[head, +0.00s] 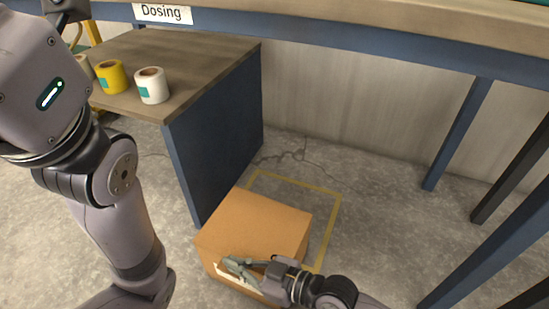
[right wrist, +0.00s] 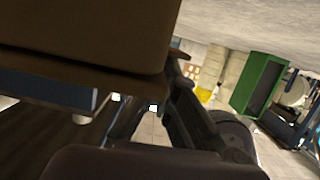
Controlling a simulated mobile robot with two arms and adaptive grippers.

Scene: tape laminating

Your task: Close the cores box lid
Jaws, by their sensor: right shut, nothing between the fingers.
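The brown cardboard cores box (head: 255,215) stands on the floor at the lower middle of the head view. Its lid lies over the top and looks flat; I cannot tell whether it sits fully down along the front edge. My right gripper (head: 232,265) is shut and empty at the box's near side, in front of a white label, close to the lid's front edge. Whether it touches the box is unclear. A brown panel of the box (right wrist: 90,40) fills the upper left of the right wrist view, close to the camera. My left gripper is out of view.
A wooden-topped table (head: 200,60) with blue sides stands behind and left of the box, holding white rolls (head: 152,85) and a yellow roll (head: 111,77). Yellow floor tape (head: 325,230) borders the box's spot. Blue table legs (head: 458,132) stand at right; the floor between is clear.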

